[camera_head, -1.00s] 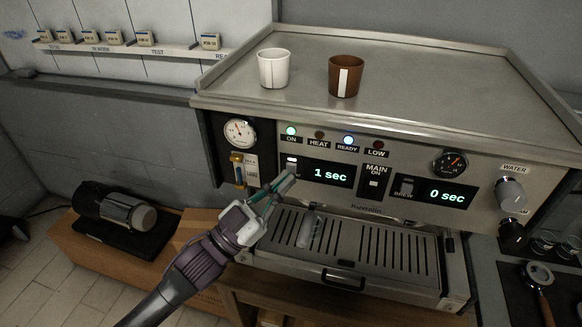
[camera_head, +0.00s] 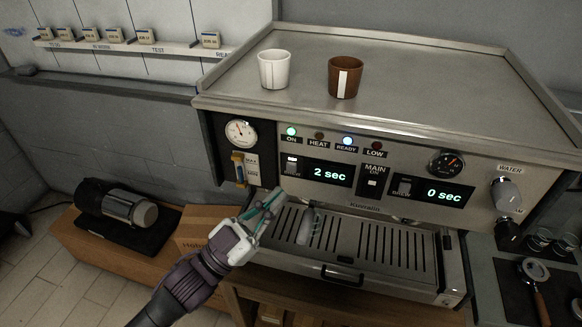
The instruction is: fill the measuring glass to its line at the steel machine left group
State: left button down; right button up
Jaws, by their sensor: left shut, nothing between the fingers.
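The steel machine (camera_head: 430,118) fills the right half of the head view. Its left display (camera_head: 329,174) reads 2 sec and the right one (camera_head: 443,192) reads 0 sec. The left brew switch (camera_head: 291,164) sits beside the left display. A clear glass (camera_head: 308,228), which looks like the measuring glass, stands on the drip tray (camera_head: 385,262) at the left; its line and level cannot be made out. My left gripper (camera_head: 272,202) is shut and empty, in front of the machine, below the left switch and left of the glass. My right gripper is not in view.
A white cup (camera_head: 273,70) and a brown cup (camera_head: 345,77) stand on the machine's top. A portafilter (camera_head: 536,285) lies at the right. A motor-like pump (camera_head: 118,205) sits on the low wooden bench at the left. ON and READY lamps are lit.

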aim_at(292, 167)
pick_arm(q)
jog(key=shift+w+d+b, duration=0.2)
jog(key=shift+w+d, duration=0.05)
jog(key=shift+w, duration=0.55)
jog(key=shift+w+d+b, duration=0.25)
jog(key=shift+w+d, duration=0.05)
jog(key=shift+w, duration=0.5)
jog(key=shift+w+d+b, duration=0.2)
jog(key=shift+w+d, duration=0.05)
jog(key=shift+w, duration=0.55)
dwell(5.6)
